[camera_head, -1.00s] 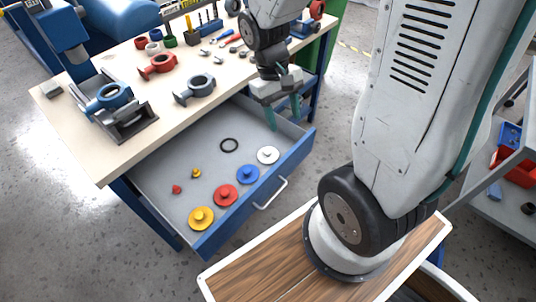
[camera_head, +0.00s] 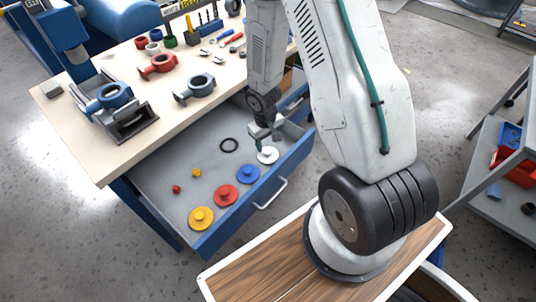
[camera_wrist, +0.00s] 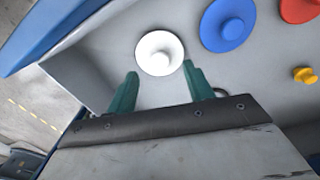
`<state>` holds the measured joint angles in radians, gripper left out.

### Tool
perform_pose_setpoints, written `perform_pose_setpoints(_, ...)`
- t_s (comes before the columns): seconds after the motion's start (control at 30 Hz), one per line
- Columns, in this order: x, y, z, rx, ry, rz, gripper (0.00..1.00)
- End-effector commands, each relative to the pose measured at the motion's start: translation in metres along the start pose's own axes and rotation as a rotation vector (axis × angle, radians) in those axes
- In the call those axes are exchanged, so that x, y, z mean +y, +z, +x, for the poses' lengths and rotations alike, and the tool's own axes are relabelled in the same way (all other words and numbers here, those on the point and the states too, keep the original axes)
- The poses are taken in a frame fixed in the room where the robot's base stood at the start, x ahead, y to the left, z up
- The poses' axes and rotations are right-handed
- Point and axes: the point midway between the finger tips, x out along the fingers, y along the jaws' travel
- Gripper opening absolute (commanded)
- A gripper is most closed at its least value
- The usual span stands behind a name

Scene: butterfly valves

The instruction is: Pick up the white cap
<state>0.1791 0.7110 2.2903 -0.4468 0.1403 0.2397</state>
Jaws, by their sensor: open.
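The white cap (camera_head: 268,155) is a round disc with a raised knob, lying on the floor of the open drawer near its right end. In the wrist view the white cap (camera_wrist: 160,53) lies just beyond the two green fingertips. My gripper (camera_head: 267,143) is above the drawer, pointing down, close to the cap. In the wrist view my gripper (camera_wrist: 160,76) is open and empty, with one finger on each side of the cap's near edge. I cannot tell the exact height above the cap.
The blue cap (camera_head: 248,174), red cap (camera_head: 226,195) and yellow cap (camera_head: 201,218) lie in a row along the front of the drawer (camera_head: 165,195). A black ring (camera_head: 229,145) and small red and yellow knobs lie behind. The workbench (camera_head: 70,125) holds valve parts and tools.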

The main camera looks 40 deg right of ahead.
Motion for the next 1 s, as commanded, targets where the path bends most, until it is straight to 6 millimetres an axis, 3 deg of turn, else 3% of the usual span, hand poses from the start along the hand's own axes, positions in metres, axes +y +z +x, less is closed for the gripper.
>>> perform_pose_setpoints(0.4,0.002,-0.008,0.045,-0.002,0.001,-0.001,0.52)
perform_pose_setpoints(0.83,0.002,-0.008,0.054,-0.001,0.0,0.001,0.52)
perform_pose_setpoints(0.87,0.002,-0.008,0.054,-0.001,0.0,0.001,0.49)
perform_pose_setpoints(1.0,0.002,-0.008,0.054,-0.001,0.0,0.001,0.1)
